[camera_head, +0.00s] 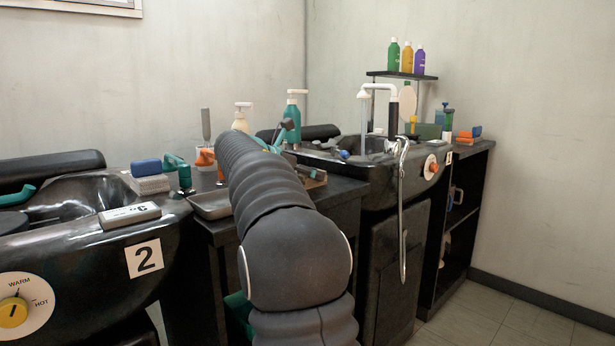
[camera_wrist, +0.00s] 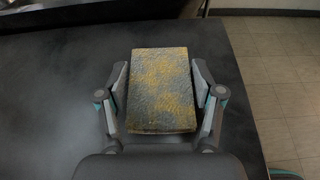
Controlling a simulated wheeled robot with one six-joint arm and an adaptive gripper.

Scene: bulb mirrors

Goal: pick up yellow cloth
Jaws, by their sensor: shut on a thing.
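The yellow cloth (camera_wrist: 162,92) looks like a thick flat block, mottled yellow and grey. It fills the middle of the wrist view, above a dark counter top (camera_wrist: 60,90). My gripper (camera_wrist: 161,88) has one finger at each side of it and is shut on it. I cannot tell whether the cloth still touches the counter. In the head view my own arm covers the middle of the counter, and I cannot make out the cloth there.
A black basin marked 2 (camera_head: 120,240) stands at the left, with a blue sponge (camera_head: 146,167) near its rim. A second basin (camera_head: 345,165) with a white tap (camera_head: 378,88) is at the right. Bottles (camera_head: 294,115) stand behind my arm. Tiled floor (camera_wrist: 275,80) lies beyond the counter edge.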

